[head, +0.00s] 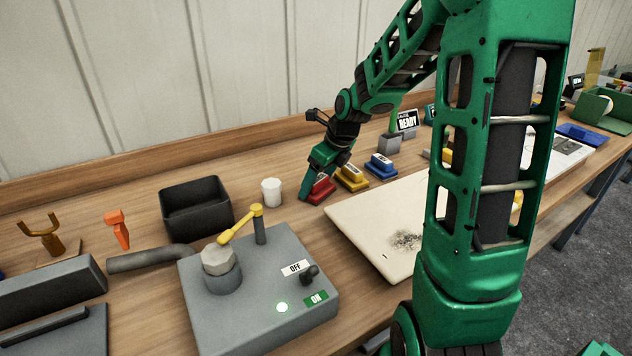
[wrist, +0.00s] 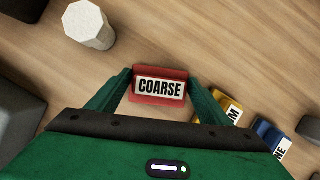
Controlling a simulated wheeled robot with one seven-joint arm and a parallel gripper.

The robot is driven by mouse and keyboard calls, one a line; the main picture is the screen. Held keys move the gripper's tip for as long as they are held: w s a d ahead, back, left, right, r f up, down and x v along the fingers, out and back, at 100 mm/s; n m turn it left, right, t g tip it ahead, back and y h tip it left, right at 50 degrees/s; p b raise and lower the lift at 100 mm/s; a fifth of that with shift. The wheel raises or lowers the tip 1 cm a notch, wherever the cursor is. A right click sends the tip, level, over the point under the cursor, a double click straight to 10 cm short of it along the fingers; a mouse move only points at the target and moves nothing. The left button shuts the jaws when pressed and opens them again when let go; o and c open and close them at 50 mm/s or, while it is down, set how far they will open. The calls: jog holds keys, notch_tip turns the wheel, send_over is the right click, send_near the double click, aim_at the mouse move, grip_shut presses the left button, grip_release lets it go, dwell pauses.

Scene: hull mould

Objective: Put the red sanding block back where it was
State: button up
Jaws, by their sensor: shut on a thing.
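The red sanding block (head: 319,190) is at my gripper (head: 318,183) on the wooden bench, left of the yellow block. In the wrist view the red block (wrist: 160,86) bears a label reading COARSE, and my gripper (wrist: 160,82) has a finger on each side of it. My gripper is shut on the red block. I cannot tell whether the block's underside touches the bench. The yellow sanding block (head: 352,177) and the blue sanding block (head: 381,166) stand in a row to its right, their labels partly hidden in the wrist view.
A white cup-like piece (head: 271,192) and a black bin (head: 196,207) stand left of the gripper. A pale board (head: 370,225) with a dark smudge lies in front. A grey machine (head: 255,285) with ON and OFF labels is at front left. Bare bench lies behind the blocks.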

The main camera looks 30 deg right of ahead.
jog(key=o, duration=1.1)
jog(key=shift+r, duration=0.1)
jog(key=v, duration=1.2)
jog(key=s+f+n, duration=0.1)
jog(key=s+n, duration=0.3)
jog(key=s, duration=0.1)
jog(key=s+n+g+h, duration=0.1)
jog(key=s+n, duration=0.3)
jog(key=s+d+f+n+g, duration=0.1)
jog(key=s+n, duration=0.4)
jog(key=shift+s+f+h, duration=0.3)
jog(key=shift+s+f, duration=0.05)
jog(key=s+f+n, duration=0.1)
jog(key=s+n, duration=0.3)
jog(key=s+f+n+g, duration=0.1)
jog(key=s+n, duration=0.3)
jog(key=s, duration=0.1)
jog(key=s+f+n+g, duration=0.1)
jog(key=s+n, duration=0.3)
jog(key=s, duration=0.1)
jog(key=shift+a+f, duration=0.2)
jog(key=shift+f, duration=0.1)
jog(key=shift+s, duration=0.1)
